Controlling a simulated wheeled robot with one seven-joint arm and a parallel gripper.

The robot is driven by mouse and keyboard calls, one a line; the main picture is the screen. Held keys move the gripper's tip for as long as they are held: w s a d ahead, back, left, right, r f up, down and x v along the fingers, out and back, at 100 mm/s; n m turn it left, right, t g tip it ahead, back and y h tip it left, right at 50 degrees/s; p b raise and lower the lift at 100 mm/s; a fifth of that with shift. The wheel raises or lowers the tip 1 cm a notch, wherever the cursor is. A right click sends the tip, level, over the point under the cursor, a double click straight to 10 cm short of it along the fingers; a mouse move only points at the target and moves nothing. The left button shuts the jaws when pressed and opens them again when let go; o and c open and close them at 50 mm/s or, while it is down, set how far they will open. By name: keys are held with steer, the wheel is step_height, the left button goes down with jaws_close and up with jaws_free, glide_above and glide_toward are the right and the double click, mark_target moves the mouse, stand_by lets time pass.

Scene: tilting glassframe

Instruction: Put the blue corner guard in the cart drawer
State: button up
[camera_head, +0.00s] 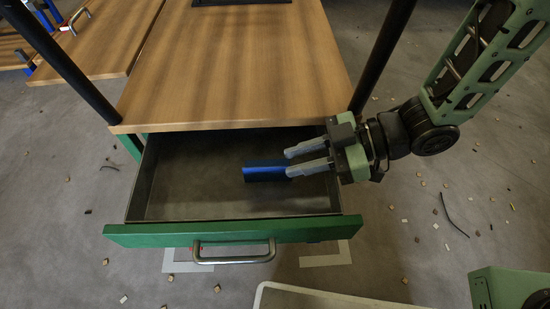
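The blue corner guard (266,171) is at the drawer, right of its middle; I cannot tell whether it rests on the drawer floor or hangs just above it. The cart drawer (190,236) is pulled out, with a green front and a grey inside. My gripper (288,163) reaches in from the right over the drawer. Its two pale fingers are spread apart, with their tips at the right end of the corner guard. No grip on the guard shows.
The cart's wooden top (230,75) lies behind the drawer, between black posts (383,55). A metal handle (235,256) sticks out from the drawer front. Small debris lies scattered on the grey floor. The drawer's left half is empty.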

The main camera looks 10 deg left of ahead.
steer(key=p+v, duration=0.1)
steer(key=v, duration=0.5)
steer(key=shift+a+r, duration=0.1)
steer(key=shift+r, duration=0.05)
stand_by(0.3)
